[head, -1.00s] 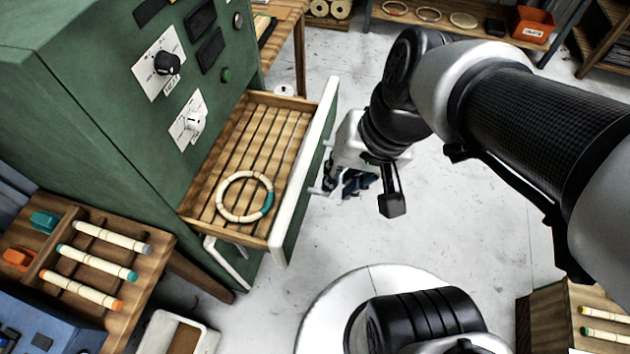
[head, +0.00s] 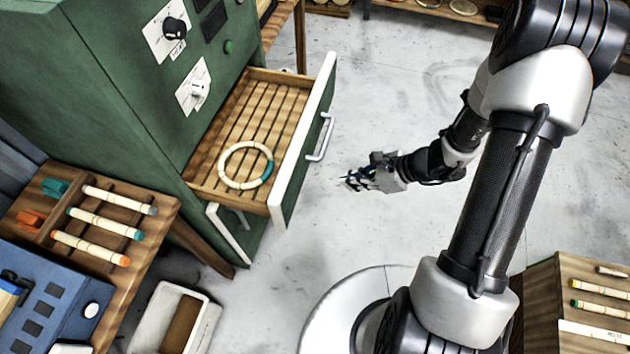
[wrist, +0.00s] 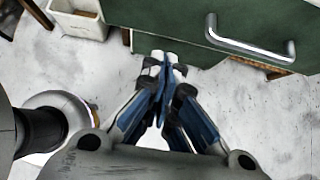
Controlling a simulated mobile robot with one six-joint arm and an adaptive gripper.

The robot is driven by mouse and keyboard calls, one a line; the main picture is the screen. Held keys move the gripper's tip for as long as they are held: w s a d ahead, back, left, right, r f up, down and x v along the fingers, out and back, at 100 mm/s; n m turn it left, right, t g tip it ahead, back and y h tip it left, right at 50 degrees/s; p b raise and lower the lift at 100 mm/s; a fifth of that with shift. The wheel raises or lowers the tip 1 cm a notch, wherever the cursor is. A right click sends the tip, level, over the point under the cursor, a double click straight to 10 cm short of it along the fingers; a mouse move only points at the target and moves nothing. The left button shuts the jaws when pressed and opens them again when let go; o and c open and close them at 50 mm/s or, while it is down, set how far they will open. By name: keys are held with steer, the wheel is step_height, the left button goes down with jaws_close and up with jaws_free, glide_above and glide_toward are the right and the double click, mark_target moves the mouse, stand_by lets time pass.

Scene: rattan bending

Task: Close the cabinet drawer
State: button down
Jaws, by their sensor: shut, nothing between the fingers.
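The cabinet drawer (head: 303,150) is pulled out of the green cabinet (head: 120,85). It has a white-edged green front with a metal handle (head: 322,138) and a slatted wooden floor. A ring (head: 232,184), cream with a teal section, lies in it. My gripper (head: 345,181) is shut and empty, out in front of the drawer front and apart from it in the head view. In the wrist view the closed fingertips (wrist: 163,62) point toward the lower edge of the drawer front (wrist: 170,20), left of the handle (wrist: 250,45).
A wooden rack (head: 115,285) with several banded sticks stands at the lower left, beside a blue box (head: 40,310). A white bin (head: 205,325) stands on the floor near it. A wooden crate (head: 540,300) stands at the lower right. The floor before the drawer is clear.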

steer(key=b, duration=0.3)
glide_toward(298, 187)
step_height(298, 187, down, 4)
steer(key=d, duration=0.1)
steer(key=shift+w+a+r+b, duration=0.1)
steer(key=shift+w+a+b, duration=0.15)
steer(key=shift+a, duration=0.7)
steer(key=shift+w+a+b, duration=0.1)
steer(key=shift+w+a, duration=0.3)
steer(key=shift+a, duration=0.5)
steer(key=w+a+b, duration=0.1)
steer(key=w+a, duration=0.1)
steer(key=a, duration=0.5)
steer(key=w+a+b, duration=0.1)
steer(key=w+a, duration=0.2)
steer(key=a, duration=0.5)
steer(key=w+a+b, duration=0.1)
steer(key=w+a, duration=0.2)
steer(key=a, duration=0.4)
steer(key=shift+w+a, duration=0.1)
steer(key=shift+a, duration=0.3)
steer(key=shift+a+r, duration=0.1)
steer(key=shift+w, duration=0.1)
steer(key=shift+b, duration=0.3)
